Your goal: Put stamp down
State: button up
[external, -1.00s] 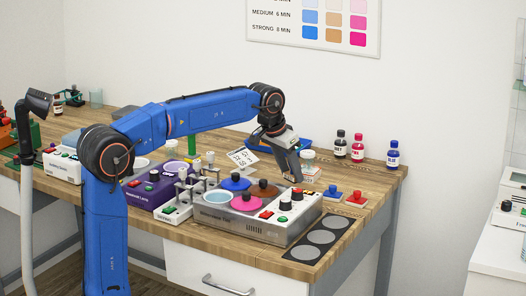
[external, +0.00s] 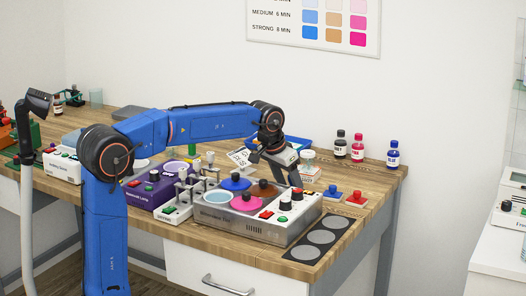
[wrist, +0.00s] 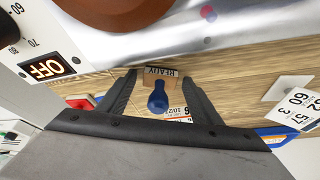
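A small stamp with a dark blue knob (wrist: 158,100) and a wooden block reading READY lies between the fingers of my gripper (wrist: 160,77) in the wrist view. Both fingers stand apart from the knob, with wood bench visible on either side. A white label with print shows just below the knob. In the external view my gripper (external: 296,180) is low behind the silver hot-plate unit, and the stamp there is hidden. Whether the block touches the bench cannot be told.
The silver unit (external: 262,232) with coloured lids stands close in front of my gripper. Dye bottles (external: 357,152) stand behind. A card with numbers (external: 239,156) is left of my gripper.

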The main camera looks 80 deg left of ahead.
jog(key=shift+r, duration=0.15)
jog(key=v, duration=1.2)
